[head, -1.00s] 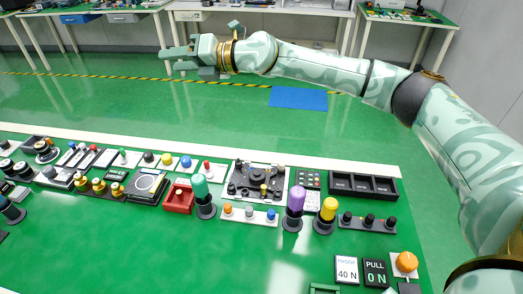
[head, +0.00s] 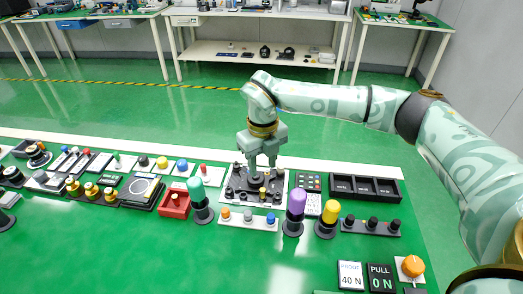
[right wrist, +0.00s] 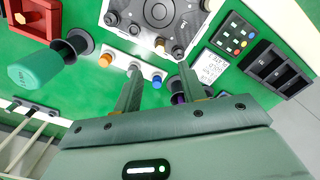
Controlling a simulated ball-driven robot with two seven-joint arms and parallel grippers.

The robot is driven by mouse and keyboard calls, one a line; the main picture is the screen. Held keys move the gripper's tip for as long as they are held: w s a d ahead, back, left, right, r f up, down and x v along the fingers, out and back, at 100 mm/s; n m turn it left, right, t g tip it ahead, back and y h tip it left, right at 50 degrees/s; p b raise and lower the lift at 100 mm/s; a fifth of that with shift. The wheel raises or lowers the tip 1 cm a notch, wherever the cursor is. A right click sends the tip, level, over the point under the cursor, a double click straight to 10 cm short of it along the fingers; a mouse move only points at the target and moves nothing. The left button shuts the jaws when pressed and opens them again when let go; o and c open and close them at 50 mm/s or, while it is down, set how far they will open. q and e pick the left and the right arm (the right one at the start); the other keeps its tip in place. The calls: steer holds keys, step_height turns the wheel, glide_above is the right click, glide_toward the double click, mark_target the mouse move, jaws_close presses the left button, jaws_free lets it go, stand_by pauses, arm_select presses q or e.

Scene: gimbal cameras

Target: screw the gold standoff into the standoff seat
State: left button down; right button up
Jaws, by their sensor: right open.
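A small gold post, which looks like the gold standoff (head: 262,193), stands upright at the front of a pale board (head: 229,203) with black knobs and a dark round part. It also shows in the right wrist view (right wrist: 160,43), at the board's near edge. I cannot tell which part is the standoff seat. My right gripper (head: 262,165) points down over the back of the board, fingers apart and empty. In the right wrist view the fingers (right wrist: 158,72) are spread, with the gold post beyond them. My left gripper is not in view.
A button strip (head: 248,217) lies just in front of the board. A green-capped post (head: 197,190) stands left, purple (head: 297,202) and yellow (head: 330,212) ones right. A keypad (head: 312,182) and black tray (head: 366,177) lie right.

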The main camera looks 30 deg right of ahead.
mark_target(263, 189)
step_height(263, 189, down, 11)
steer(key=b, duration=0.3)
steer(key=shift+r, duration=0.2)
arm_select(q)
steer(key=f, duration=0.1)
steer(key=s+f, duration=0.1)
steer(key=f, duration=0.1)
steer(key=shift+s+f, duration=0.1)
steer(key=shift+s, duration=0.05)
arm_select(e)
jaws_close()
